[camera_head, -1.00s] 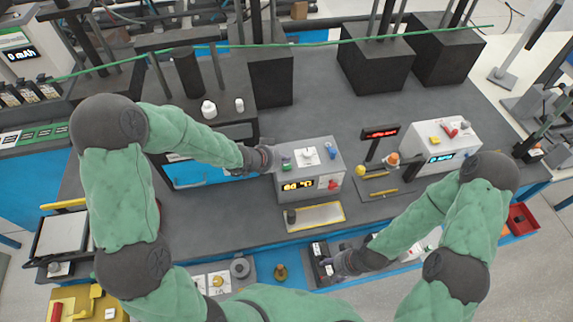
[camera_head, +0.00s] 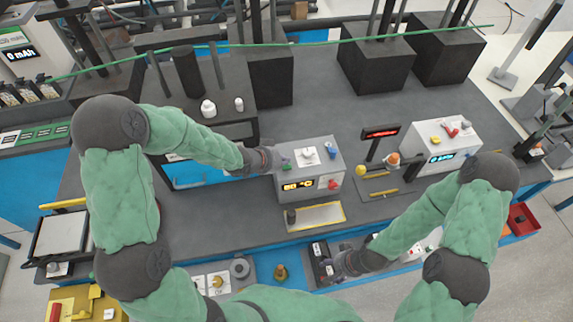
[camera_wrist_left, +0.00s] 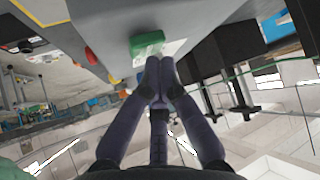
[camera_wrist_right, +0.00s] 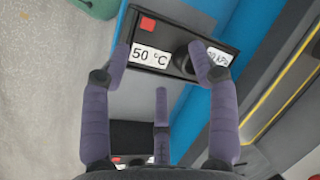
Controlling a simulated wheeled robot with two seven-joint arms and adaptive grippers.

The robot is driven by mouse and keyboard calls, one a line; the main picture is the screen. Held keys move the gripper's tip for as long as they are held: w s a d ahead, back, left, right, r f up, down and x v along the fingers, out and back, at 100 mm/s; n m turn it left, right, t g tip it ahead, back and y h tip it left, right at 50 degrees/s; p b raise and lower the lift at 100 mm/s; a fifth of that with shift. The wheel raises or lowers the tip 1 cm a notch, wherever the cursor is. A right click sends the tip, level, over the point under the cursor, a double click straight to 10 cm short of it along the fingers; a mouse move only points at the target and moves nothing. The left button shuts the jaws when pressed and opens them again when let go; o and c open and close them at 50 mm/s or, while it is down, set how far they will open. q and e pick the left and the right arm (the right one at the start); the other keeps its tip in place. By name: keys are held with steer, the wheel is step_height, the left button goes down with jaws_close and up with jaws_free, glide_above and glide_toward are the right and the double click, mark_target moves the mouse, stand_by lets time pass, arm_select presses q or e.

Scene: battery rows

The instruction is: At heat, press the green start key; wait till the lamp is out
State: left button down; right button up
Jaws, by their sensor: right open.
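A grey control box (camera_head: 310,170) stands mid-table in the head view. It has a green key (camera_head: 286,166) on its top left, a lit yellow °C display (camera_head: 298,186), a red knob (camera_head: 334,183) and a blue part (camera_head: 331,153). My left gripper (camera_head: 272,160) is at the box's left side, right by the green key. In the left wrist view its fingertips (camera_wrist_left: 160,75) are together, just below the green key (camera_wrist_left: 160,43); I cannot tell whether they touch it. My right gripper (camera_wrist_right: 168,52) is open over a dark block labelled 50 °C (camera_wrist_right: 173,40). I cannot make out the lamp.
A red-lit display (camera_head: 380,133) on a post and a white box with a blue display (camera_head: 440,140) stand to the right. Dark grey blocks (camera_head: 375,70) stand behind. Grey tabletop is free between them.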

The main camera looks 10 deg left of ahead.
arm_select(q)
steer(key=shift+f+b, duration=0.3)
steer(key=shift+f, duration=0.1)
arm_select(e)
steer(key=shift+f, duration=0.3)
arm_select(q)
steer(key=shift+r, duration=0.1)
arm_select(e)
steer(key=shift+r, duration=0.1)
stand_by(0.4)
arm_select(q)
steer(key=shift+r+p, duration=0.75)
steer(key=shift+p, duration=0.1)
arm_select(e)
steer(key=shift+r, duration=0.75)
arm_select(q)
step_height(320, 180, up, 5)
steer(key=p, duration=0.5)
arm_select(e)
step_height(320, 180, up, 5)
steer(key=shift+f, duration=0.1)
arm_select(q)
steer(key=shift+f, duration=0.1)
